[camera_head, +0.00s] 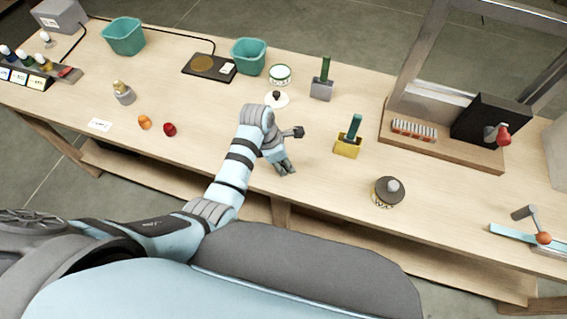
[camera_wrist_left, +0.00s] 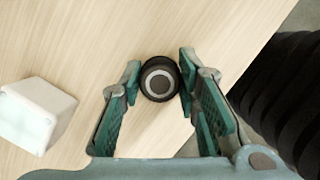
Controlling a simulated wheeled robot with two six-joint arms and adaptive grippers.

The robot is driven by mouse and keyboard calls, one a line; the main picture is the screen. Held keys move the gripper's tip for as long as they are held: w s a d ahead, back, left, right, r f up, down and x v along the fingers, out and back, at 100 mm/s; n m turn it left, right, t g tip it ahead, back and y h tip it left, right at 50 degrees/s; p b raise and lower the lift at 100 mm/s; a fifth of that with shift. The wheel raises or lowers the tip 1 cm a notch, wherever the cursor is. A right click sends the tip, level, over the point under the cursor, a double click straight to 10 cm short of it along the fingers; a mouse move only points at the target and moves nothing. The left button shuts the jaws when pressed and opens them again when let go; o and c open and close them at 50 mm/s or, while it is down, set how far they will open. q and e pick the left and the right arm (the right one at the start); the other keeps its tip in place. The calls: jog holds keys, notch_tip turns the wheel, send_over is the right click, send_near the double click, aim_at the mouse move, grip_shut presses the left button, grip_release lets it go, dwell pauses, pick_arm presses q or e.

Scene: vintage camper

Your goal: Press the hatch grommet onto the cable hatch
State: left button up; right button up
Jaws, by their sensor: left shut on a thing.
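My left gripper (camera_head: 287,168) is low over the front part of the bench, near its front edge. In the left wrist view its green-padded fingers (camera_wrist_left: 160,85) are shut on a round black ring with a pale centre (camera_wrist_left: 160,79), which looks like the hatch grommet. In the head view the ring is hidden by the gripper. My right gripper is not in view.
Near the gripper stand a yellow block with a green handle (camera_head: 348,146), a grey one (camera_head: 322,88) and a tin with a dark lid (camera_head: 388,192). Two teal bins (camera_head: 124,36) (camera_head: 248,56) are at the back. A wooden fixture (camera_head: 440,140) is at right.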

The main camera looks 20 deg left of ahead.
pick_arm(q)
notch_tip(320, 180, up, 9)
jog(key=shift+r, duration=0.1)
dwell(0.3)
